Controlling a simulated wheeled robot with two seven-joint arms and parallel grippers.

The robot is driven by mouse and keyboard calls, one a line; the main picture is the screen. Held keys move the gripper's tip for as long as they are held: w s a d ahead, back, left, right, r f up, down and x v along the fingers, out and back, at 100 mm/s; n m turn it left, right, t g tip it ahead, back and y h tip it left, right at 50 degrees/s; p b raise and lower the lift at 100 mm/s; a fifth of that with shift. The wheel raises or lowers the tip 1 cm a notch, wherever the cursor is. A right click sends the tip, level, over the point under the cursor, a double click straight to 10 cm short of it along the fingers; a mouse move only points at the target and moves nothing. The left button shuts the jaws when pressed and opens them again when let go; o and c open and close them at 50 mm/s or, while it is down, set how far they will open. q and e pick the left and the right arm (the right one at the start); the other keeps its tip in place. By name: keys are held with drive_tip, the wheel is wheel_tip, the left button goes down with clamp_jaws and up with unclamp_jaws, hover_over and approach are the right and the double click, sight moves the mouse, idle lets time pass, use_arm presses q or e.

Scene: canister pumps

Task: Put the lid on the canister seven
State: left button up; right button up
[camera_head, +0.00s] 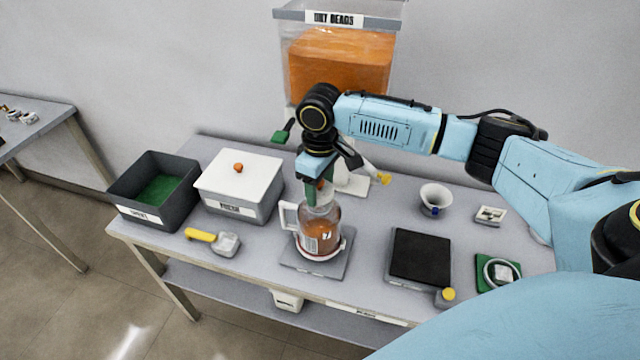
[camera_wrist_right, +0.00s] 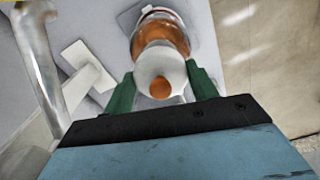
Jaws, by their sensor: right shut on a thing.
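Canister seven (camera_head: 322,238) is a clear jar with orange contents, a white handle on its left and a label with a 7. It stands upright on a grey square plate. My right gripper (camera_head: 319,192) is directly above it, pointing down. In the right wrist view, the green fingers (camera_wrist_right: 163,88) are shut on the pale domed lid (camera_wrist_right: 157,66) with an orange knob. The canister (camera_wrist_right: 168,33) shows just beyond the lid. I cannot tell whether the lid is seated on the rim or slightly above it. My left gripper is not in view.
A bead dispenser (camera_head: 338,65) stands behind.

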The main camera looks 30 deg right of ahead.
drive_tip(key=shift+f+p, duration=0.35)
drive_tip(key=shift+p, duration=0.1)
drive_tip(key=shift+f, duration=0.9)
idle(0.5)
drive_tip(key=shift+f+p, duration=0.15)
drive_tip(key=shift+p, duration=1.05)
idle(0.6)
drive_tip(key=o, duration=1.4)
